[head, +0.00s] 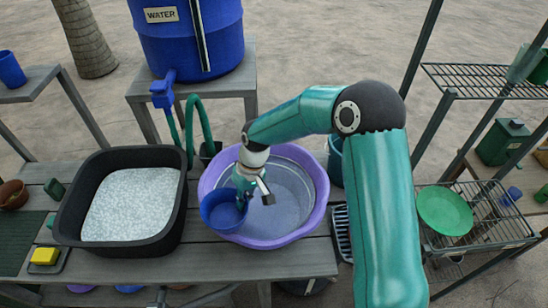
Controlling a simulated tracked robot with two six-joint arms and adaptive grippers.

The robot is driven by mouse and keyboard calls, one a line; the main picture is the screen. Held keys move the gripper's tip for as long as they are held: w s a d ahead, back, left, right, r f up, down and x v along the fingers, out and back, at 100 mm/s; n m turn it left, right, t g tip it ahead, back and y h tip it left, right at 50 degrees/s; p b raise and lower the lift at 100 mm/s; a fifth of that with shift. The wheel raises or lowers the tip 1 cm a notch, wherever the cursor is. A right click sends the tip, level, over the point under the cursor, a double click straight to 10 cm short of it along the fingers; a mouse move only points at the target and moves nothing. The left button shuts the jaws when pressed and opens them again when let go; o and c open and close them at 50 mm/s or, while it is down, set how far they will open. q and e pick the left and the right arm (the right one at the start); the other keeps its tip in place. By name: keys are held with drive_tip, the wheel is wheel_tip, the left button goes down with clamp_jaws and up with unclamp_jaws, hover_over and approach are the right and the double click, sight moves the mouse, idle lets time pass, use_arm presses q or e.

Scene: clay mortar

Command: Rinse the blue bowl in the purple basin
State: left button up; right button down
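The purple basin (318,205) sits on the grey wooden bench, with water in it. The blue bowl (221,213) is at the basin's left front, overlapping its rim in the picture, with its opening facing up toward me. My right arm reaches in from the lower right, over the basin. My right gripper (245,192) is shut on the bowl's right edge; the arm hides part of the basin's back. I cannot tell whether the bowl touches the water. My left gripper is not in view.
A black tub (67,215) of whitish material stands left of the basin. A yellow sponge (45,255) lies at the bench's left. A blue water barrel (188,40) with a tap and green hose stands behind. A wire rack (490,228) with a green plate (444,210) stands right.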

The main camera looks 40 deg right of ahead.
drive_tip(key=shift+w+a, duration=0.15)
drive_tip(key=shift+w, duration=0.05)
drive_tip(key=shift+w+d+r, duration=0.15)
drive_tip(key=shift+d, duration=0.15)
drive_tip(key=d+r+m+t+b, duration=0.1)
drive_tip(key=d+r+m+b, duration=0.1)
drive_tip(key=d+m, duration=0.4)
drive_tip(key=d+r+m+t+h+b, duration=0.1)
drive_tip(key=d+r+m+b, duration=0.1)
drive_tip(key=d+r+m, duration=0.2)
drive_tip(key=shift+s+d+r+m+t+h, duration=0.3)
drive_tip(key=shift+d+r+m, duration=0.05)
drive_tip(key=shift+d+m, duration=0.7)
drive_tip(key=shift+a, duration=0.1)
